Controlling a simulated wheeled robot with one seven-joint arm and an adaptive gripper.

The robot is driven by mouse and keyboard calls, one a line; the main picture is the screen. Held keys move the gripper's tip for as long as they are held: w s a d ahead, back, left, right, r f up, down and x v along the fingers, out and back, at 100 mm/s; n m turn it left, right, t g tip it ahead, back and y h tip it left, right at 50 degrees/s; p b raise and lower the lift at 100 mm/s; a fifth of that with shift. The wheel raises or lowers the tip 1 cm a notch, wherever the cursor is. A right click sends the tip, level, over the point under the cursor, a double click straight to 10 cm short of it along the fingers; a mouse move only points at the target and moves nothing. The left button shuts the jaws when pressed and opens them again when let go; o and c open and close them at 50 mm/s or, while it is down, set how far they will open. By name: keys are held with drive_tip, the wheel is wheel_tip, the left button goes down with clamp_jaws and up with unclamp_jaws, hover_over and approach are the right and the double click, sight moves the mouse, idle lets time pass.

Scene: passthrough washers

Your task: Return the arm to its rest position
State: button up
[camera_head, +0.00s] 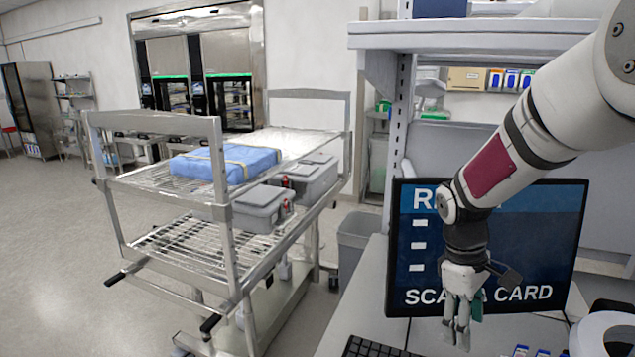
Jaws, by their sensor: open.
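My arm comes in from the upper right and hangs down in front of a monitor (405,250) that reads "SCA... A CARD". My gripper (456,343) points down over the light desk, in front of the monitor's lower part. Its fingers are open, and I see nothing held between them. A small green piece shows just beside the fingers; I cannot tell what it is.
A metal cart (165,123) stands left of centre, with a blue wrapped package (225,163) and grey lidded boxes (262,205). A grey bin (355,240) stands between cart and desk. A keyboard (375,348) lies on the desk. Shelving (450,40) rises behind the monitor. The left floor is clear.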

drive_tip(key=s+a+r+m+t+y, duration=0.1)
drive_tip(key=s+a+r+m+t, duration=0.2)
drive_tip(key=s+r, duration=0.5)
drive_tip(key=s+a+r+m+t+y, duration=0.1)
drive_tip(key=s+a+r+m+t, duration=0.3)
drive_tip(key=s+r, duration=0.4)
drive_tip(key=shift+s+a+r+m, duration=0.35)
drive_tip(key=shift+s+a, duration=0.35)
drive_tip(key=shift+s, duration=0.55)
